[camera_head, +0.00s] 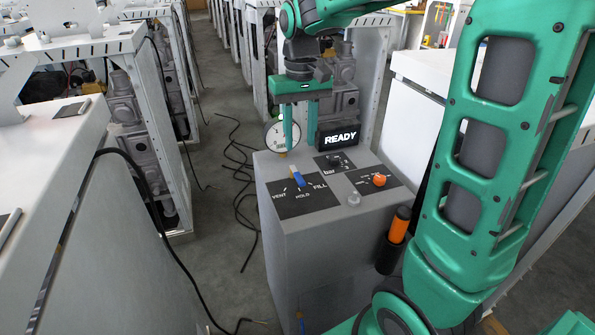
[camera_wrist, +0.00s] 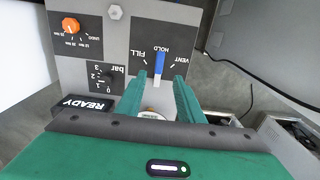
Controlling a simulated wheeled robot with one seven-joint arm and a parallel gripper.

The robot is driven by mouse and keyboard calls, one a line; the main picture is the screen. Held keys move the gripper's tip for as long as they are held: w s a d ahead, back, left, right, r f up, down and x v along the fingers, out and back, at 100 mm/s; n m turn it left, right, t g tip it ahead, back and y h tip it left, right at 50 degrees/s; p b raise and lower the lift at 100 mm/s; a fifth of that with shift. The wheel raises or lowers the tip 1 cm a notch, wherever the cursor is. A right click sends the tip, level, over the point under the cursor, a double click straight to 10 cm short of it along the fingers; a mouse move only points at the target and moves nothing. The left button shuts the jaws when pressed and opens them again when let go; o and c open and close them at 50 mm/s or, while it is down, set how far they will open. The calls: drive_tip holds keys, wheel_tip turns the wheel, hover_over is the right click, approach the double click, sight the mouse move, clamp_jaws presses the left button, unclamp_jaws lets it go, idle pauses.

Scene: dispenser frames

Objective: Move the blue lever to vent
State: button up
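The blue lever (camera_head: 298,178) sits on a black dial plate marked VENT, HOLD and FILL, on top of a grey cabinet (camera_head: 318,236). It points at HOLD, with VENT to its left and FILL to its right in the head view. In the wrist view the blue lever (camera_wrist: 159,66) also points at HOLD, with VENT on the right. My gripper (camera_head: 297,149) is open and empty, above and behind the lever. In the wrist view my gripper (camera_wrist: 161,77) has its fingers apart, one on each side of the lever's line; contact does not show.
The cabinet also carries an orange knob (camera_head: 379,180), a black bar knob (camera_head: 334,161), a grey hex fitting (camera_head: 353,199), a READY display (camera_head: 340,138) and a round gauge (camera_head: 274,136). An orange-handled object (camera_head: 399,225) hangs at its right side. Cables lie on the floor at left.

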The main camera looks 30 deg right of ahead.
sight(300, 178)
wheel_tip(300, 178, down, 11)
drive_tip(key=shift+r, duration=0.15)
idle(0.4)
clamp_jaws()
